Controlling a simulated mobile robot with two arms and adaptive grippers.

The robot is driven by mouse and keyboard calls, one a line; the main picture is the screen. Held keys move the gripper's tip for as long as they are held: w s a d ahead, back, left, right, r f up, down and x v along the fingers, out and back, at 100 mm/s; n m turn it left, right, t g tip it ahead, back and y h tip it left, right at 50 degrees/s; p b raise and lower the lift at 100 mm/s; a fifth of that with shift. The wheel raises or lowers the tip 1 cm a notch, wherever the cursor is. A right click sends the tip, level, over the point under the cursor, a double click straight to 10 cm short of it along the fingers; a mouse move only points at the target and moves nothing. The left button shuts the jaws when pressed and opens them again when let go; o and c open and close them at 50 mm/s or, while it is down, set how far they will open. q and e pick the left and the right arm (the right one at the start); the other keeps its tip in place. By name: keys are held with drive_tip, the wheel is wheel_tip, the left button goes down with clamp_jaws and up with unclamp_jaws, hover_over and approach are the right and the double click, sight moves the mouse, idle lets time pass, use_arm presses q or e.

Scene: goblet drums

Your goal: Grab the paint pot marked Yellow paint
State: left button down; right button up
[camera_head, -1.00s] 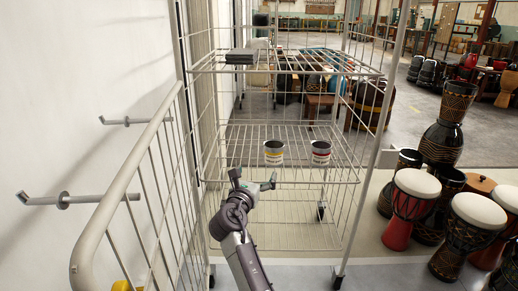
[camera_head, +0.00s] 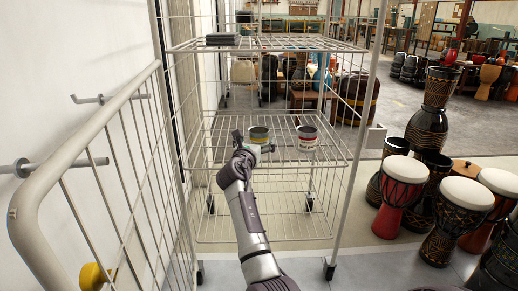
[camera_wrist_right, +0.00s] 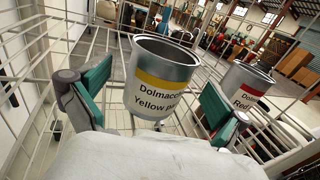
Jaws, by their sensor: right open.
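The Yellow paint pot (camera_head: 260,132) is a grey metal pot with a yellow band, standing on the middle wire shelf of the cart. In the right wrist view the pot (camera_wrist_right: 160,95) is upright and its label reads "Yellow", with the end cut off from view. My right gripper (camera_head: 253,145) is open just in front of the pot. In the wrist view its green-padded fingers (camera_wrist_right: 157,84) stand to either side of the pot's image, with visible gaps. The pot's lower part is hidden in the head view by the gripper. My left gripper is not in view.
A similar pot with a red band (camera_head: 307,138) stands to the right on the same shelf (camera_head: 285,158). The cart's wire side and posts (camera_head: 360,150) surround the shelf. Dark slabs (camera_head: 223,40) lie on the upper shelf. Several drums (camera_head: 400,185) stand right of the cart.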

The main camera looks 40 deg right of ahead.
drive_tip(key=shift+x, duration=0.85)
drive_tip(key=shift+r, duration=0.1)
drive_tip(key=shift+c, duration=0.4)
drive_tip(key=c, duration=1.3)
drive_tip(key=shift+c, duration=0.2)
drive_tip(key=shift+r, duration=0.15)
